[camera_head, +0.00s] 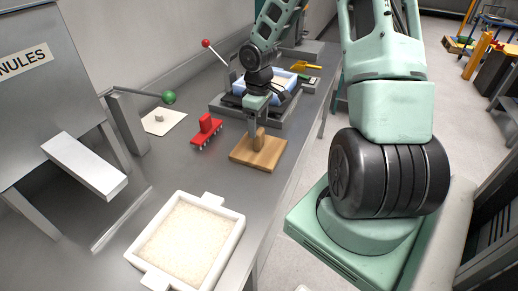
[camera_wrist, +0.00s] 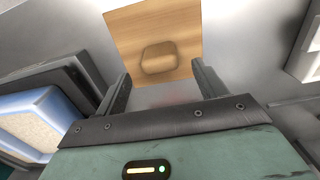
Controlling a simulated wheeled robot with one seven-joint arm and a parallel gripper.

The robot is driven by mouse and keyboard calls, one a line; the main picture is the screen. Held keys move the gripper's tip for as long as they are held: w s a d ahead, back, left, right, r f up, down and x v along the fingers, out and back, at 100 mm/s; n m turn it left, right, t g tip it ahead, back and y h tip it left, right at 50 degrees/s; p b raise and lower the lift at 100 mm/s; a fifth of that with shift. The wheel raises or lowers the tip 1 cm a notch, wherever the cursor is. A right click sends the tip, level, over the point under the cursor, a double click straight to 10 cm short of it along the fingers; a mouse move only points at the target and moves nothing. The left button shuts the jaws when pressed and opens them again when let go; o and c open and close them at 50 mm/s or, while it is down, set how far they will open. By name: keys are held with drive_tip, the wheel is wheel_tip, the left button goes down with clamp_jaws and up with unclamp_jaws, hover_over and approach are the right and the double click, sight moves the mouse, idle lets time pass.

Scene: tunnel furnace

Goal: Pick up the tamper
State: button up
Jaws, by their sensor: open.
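The tamper is a square wooden plate (camera_head: 257,154) with an upright wooden handle (camera_head: 260,136), standing on the grey bench. In the wrist view the plate (camera_wrist: 150,25) lies at the top and the handle's rounded end (camera_wrist: 158,58) faces the camera. My gripper (camera_head: 257,122) is above the plate, pointing down at the handle. It is open, with the fingers (camera_wrist: 160,78) to either side in the wrist view and the handle end in line with the gap. I cannot tell how far the fingertips reach down beside the handle.
A red wheeled block (camera_head: 206,132) stands left of the tamper. A white tray of granules (camera_head: 235,236) is in front. A blue-rimmed mould (camera_head: 262,100) in a dark frame stands behind. A green-knobbed lever (camera_head: 168,97) juts out at left. The bench's right edge is close.

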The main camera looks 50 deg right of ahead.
sight(259, 139)
drive_tip(key=shift+s+f, duration=0.1)
drive_tip(key=shift+f, duration=3.35)
drive_tip(key=c, duration=1.3)
